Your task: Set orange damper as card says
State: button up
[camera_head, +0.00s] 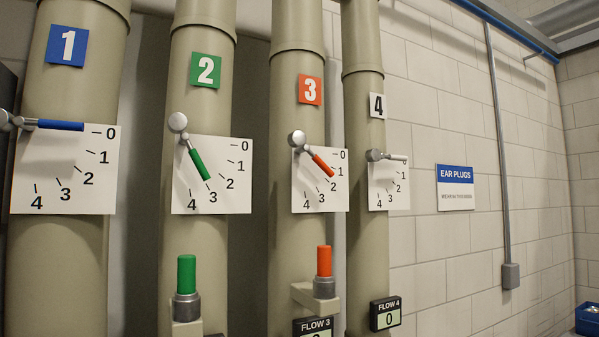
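The orange damper lever (321,165) is on the third pipe (297,232), below an orange label with a 3. Its grey pivot is at the upper left of a white dial plate (303,180) marked 0 to 4. An orange cylindrical knob (324,261) stands upright on a bracket below the dial. The FLOW 3 display (313,327) is cut off at the bottom edge, so its reading is hidden. I see no card giving a setting. My gripper is not in view.
The blue lever (61,125) points at 0, the green lever (199,164) near 3, and the white lever (396,157) near 0. A green knob (186,275) stands below dial 2. The FLOW 4 display (386,313) reads 0. An EAR PLUGS sign (455,187) hangs on the wall.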

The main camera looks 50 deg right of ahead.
aim_at(297, 140)
jog(key=z, duration=1.5)
